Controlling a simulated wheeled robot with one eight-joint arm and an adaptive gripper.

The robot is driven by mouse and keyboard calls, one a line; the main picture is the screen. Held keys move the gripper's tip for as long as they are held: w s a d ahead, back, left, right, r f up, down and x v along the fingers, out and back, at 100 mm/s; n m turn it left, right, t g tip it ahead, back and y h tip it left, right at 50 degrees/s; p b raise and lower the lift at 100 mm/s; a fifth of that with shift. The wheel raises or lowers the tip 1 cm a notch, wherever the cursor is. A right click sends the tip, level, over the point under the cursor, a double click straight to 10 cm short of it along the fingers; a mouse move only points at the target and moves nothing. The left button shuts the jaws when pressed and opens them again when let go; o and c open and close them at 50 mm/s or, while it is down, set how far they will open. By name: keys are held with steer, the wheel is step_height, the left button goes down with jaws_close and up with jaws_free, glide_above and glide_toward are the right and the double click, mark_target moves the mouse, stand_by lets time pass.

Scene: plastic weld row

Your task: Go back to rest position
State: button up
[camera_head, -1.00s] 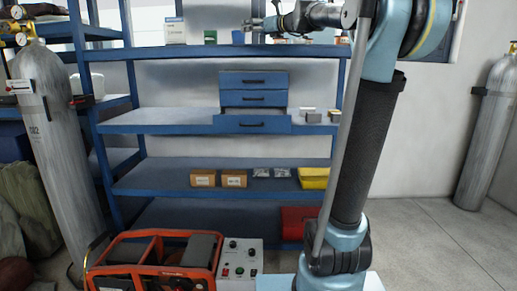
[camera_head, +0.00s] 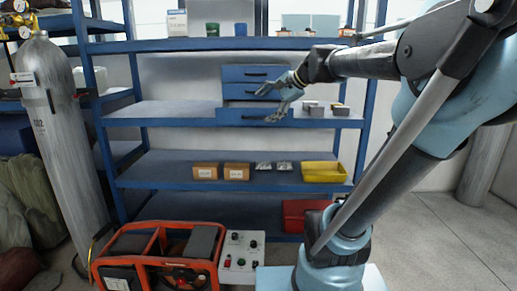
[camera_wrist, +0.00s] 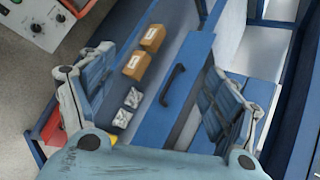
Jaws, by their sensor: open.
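My gripper (camera_head: 268,103) is open and empty in the head view, in front of the blue three-drawer cabinet (camera_head: 257,73) on the blue shelf rack. Its bottom drawer (camera_head: 228,115) is pulled out, with its handle partly behind my fingers. In the wrist view, my gripper (camera_wrist: 160,110) has its two fingers spread wide, with the drawer front (camera_wrist: 190,75) and its dark handle between them in the picture. I cannot tell whether any finger touches the drawer.
Brown boxes (camera_head: 237,171), silver packets (camera_head: 284,165) and a yellow bin (camera_head: 322,172) sit on the shelf below. A red bin (camera_head: 303,213) is lower. An orange-framed machine (camera_head: 160,255), a control box (camera_head: 242,250) and a gas cylinder (camera_head: 62,130) stand at left.

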steer(key=s+d+f+n+g+h, duration=0.1)
steer(key=s+d+f, duration=0.4)
steer(key=f, duration=0.5)
steer(key=s+d+f+n+g+h, duration=0.1)
steer(key=s+d+f+n+h, duration=0.3)
steer(key=s+f, duration=0.6)
steer(key=s+d+f+n+g+h, duration=0.2)
steer(key=s+d+f+n, duration=0.4)
steer(key=f, duration=0.4)
steer(key=shift+s+d+f+h, duration=0.2)
steer(key=shift+s+d+h, duration=0.25)
steer(key=shift+s+h, duration=0.2)
steer(key=shift+w+f, duration=0.2)
steer(key=shift+w, duration=0.25)
